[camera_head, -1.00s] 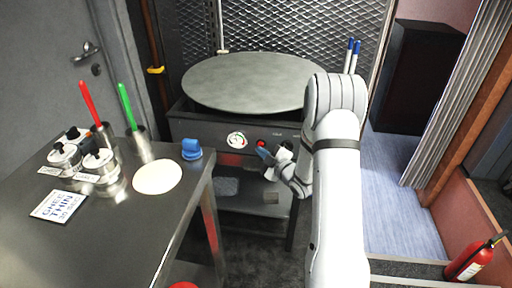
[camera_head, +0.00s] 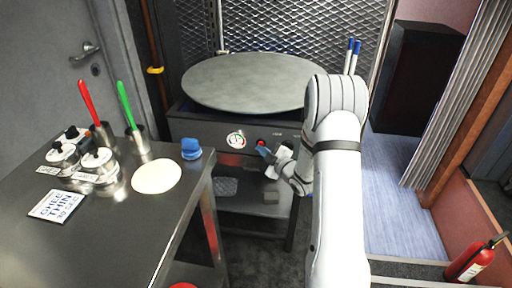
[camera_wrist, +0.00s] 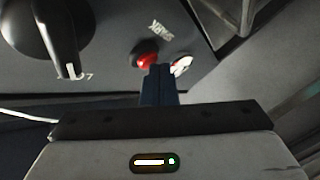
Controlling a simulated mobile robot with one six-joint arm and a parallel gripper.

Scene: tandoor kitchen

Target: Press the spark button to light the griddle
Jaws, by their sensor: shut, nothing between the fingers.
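The round griddle (camera_head: 255,82) sits on a dark stand. On the stand's front panel (camera_head: 200,130) are a white gauge-like dial (camera_head: 236,140) and the red spark button (camera_head: 261,143). In the wrist view the red button (camera_wrist: 145,58) is beside the word SPARK, with a white round part (camera_wrist: 181,66) to its right and a black knob (camera_wrist: 55,30) to its left. My gripper (camera_head: 263,152) is shut and empty in front of the panel. Its blue fingertips (camera_wrist: 160,70) overlap the button's lower right edge in the wrist view; I cannot tell if they touch it.
A steel table (camera_head: 110,225) stands at the left with a white flat disc (camera_head: 157,177), a blue object (camera_head: 191,148), steel containers and red and green handles. A fire extinguisher (camera_head: 474,258) stands at the lower right.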

